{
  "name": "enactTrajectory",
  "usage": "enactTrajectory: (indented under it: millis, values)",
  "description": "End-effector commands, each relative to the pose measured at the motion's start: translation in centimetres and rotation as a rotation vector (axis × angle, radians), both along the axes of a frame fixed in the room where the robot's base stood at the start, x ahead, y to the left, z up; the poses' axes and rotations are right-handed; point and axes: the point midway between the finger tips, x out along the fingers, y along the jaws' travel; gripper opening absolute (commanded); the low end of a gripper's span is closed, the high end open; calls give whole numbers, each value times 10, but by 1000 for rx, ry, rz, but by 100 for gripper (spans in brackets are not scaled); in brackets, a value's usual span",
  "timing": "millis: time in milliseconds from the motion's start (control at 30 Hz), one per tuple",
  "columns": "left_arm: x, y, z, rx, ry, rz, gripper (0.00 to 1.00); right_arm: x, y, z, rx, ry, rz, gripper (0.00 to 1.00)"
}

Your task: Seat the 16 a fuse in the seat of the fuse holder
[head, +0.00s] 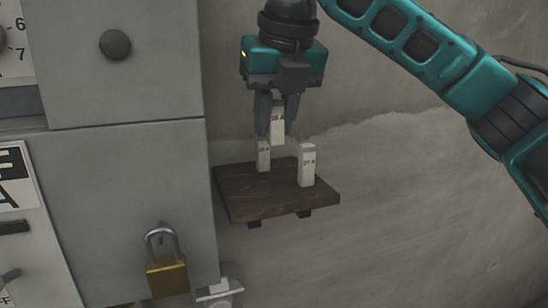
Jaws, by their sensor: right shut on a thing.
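My right gripper (276,118) points down and is shut on a white fuse (278,131) whose label looks like 16 A. The held fuse is upright, above the small wooden shelf (245,204), close to two other white fuses. Whether its lower end clears the shelf is hard to tell. A pale fitting (219,291), perhaps the fuse holder, is partly in view at the bottom edge, below and left of the shelf. Its seat cannot be made out. My left gripper is not in view.
On the shelf stand a left fuse (263,157) and a right fuse (307,167), with labels too small to read surely. A grey cabinet (127,190) with a brass padlock (167,276) fills the left. The bare wall right of the shelf is clear.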

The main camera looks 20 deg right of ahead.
Motion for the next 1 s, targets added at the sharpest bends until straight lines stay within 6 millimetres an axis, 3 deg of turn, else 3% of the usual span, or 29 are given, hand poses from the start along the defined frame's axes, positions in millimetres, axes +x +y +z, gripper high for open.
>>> enactTrajectory:
  millis: [533,900,933,1000]
  values:
    - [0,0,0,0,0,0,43,0,0,-62,0,1,1,0]
    - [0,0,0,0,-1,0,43,0,0,-67,0,2,1,0]
    - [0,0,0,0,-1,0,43,0,0,-67,0,2,1,28]
    - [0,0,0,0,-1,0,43,0,0,-67,1,1,1,35]
